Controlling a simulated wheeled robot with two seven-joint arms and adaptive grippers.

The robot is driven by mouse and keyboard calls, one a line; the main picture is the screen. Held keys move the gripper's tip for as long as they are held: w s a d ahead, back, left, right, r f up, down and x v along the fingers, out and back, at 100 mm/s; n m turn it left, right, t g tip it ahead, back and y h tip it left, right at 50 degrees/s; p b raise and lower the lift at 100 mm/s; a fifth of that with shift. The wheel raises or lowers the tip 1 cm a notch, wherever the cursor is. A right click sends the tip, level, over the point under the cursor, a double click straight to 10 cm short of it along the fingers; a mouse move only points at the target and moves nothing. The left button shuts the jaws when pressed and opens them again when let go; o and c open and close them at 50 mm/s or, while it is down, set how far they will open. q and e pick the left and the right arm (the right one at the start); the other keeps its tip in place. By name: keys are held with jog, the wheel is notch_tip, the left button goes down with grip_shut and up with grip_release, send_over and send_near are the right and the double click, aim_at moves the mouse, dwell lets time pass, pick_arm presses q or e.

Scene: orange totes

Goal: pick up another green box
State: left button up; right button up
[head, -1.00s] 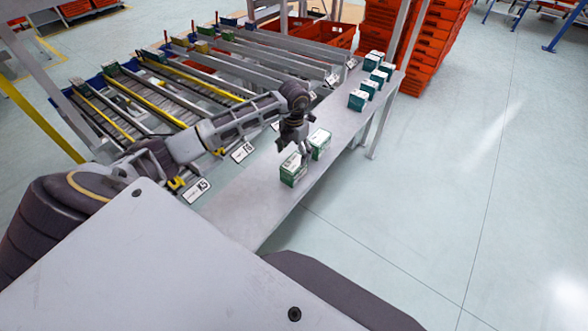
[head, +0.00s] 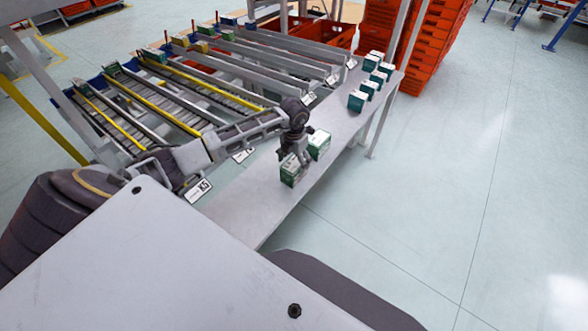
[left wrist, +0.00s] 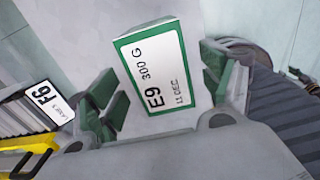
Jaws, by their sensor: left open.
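Two green-and-white boxes stand close together on the near part of the grey shelf. My left gripper (head: 294,157) is at the top of the nearer box (head: 291,174) and hides part of it. The farther box (head: 319,146) stands just beyond it. In the left wrist view, a box (left wrist: 152,68) with a white top marked "E9 300 G" and a green edge lies between the green-padded fingers of the open gripper (left wrist: 165,92). A gap shows on the left finger's side; the right finger is close to the box. My right gripper is not in view.
The grey shelf (head: 240,208) is bare at its near end. Several more green boxes (head: 357,101) stand at its far end. Sloped roller lanes with labels such as K5 (head: 199,189) line its left side. Orange totes (head: 415,45) are stacked behind; open floor lies right.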

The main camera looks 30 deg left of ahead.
pick_arm(q)
jog(key=shift+f, duration=0.65)
jog(key=shift+c, duration=0.3)
jog(key=c, duration=1.1)
jog(key=shift+c, duration=0.2)
jog(key=shift+r, duration=0.2)
